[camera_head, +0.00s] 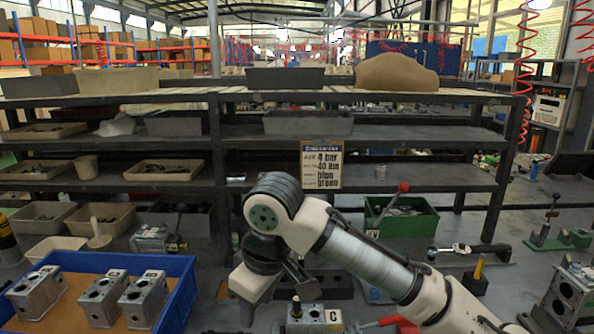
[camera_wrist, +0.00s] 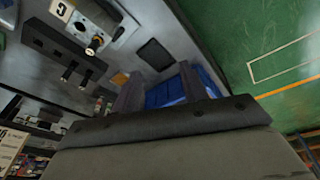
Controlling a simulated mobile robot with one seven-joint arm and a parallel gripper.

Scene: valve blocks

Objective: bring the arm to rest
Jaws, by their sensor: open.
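My arm comes in from the lower right in the head view, bends at a rounded joint and points down over the bench. My gripper shows in the wrist view (camera_wrist: 160,82), its two dark fingers apart with nothing seen between them but the background. In the head view the gripper's fingertips are hard to make out.
A blue tray (camera_head: 180,296) at the lower left holds three grey valve blocks (camera_head: 103,297). A green bin (camera_head: 426,226) stands behind the arm. A shelf rack with a sign (camera_head: 322,165) spans the back. Another metal block (camera_head: 565,300) stands at the lower right.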

